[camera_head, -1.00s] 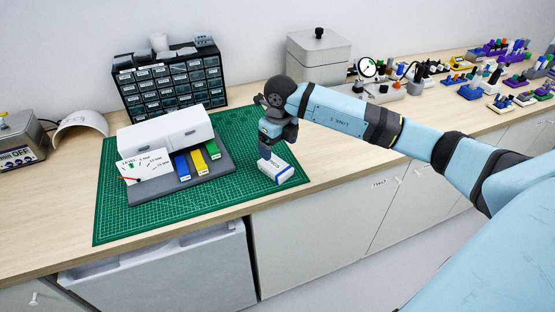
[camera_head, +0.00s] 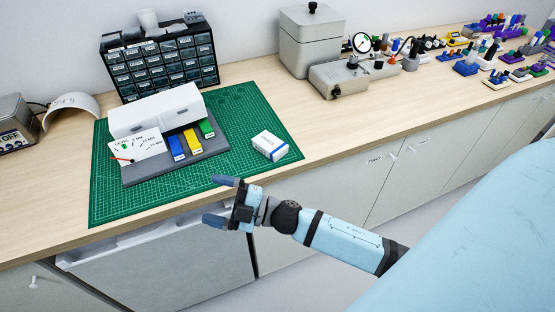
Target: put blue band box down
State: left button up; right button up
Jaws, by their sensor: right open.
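The blue band box (camera_head: 269,146), a small white box with a blue band, rests on the right part of the green cutting mat (camera_head: 240,108). Nothing holds it. My right gripper (camera_head: 220,202) is open and empty, in front of the bench's front edge, below and left of the box and clear of it. Its fingers point left. My left gripper is not in view.
A white device (camera_head: 158,112) on a grey base with blue, yellow and green blocks stands on the mat, left of the box. A drawer cabinet (camera_head: 160,62) stands behind. A grey machine (camera_head: 340,78) stands at the back. Bare bench lies right of the mat.

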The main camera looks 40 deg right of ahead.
jog(key=s+d+f+m+g+h, duration=0.2)
jog(key=s+d+f+m+h, duration=0.1)
jog(key=s+f+m+h, duration=0.55)
jog(key=s+d+f+m+g+h, duration=0.25)
jog(key=s+f+m, duration=0.45)
jog(key=f, duration=0.4)
notch_tip(320, 180, up, 9)
jog(key=m+h+p, duration=0.1)
jog(key=p, duration=0.7)
jog(key=shift+w+d+f+t+p, duration=0.15)
jog(key=shift+w+d+t+p, duration=0.2)
jog(key=shift+t, duration=0.1)
jog(key=shift+a+r, duration=0.1)
jog(key=shift+r, duration=0.15)
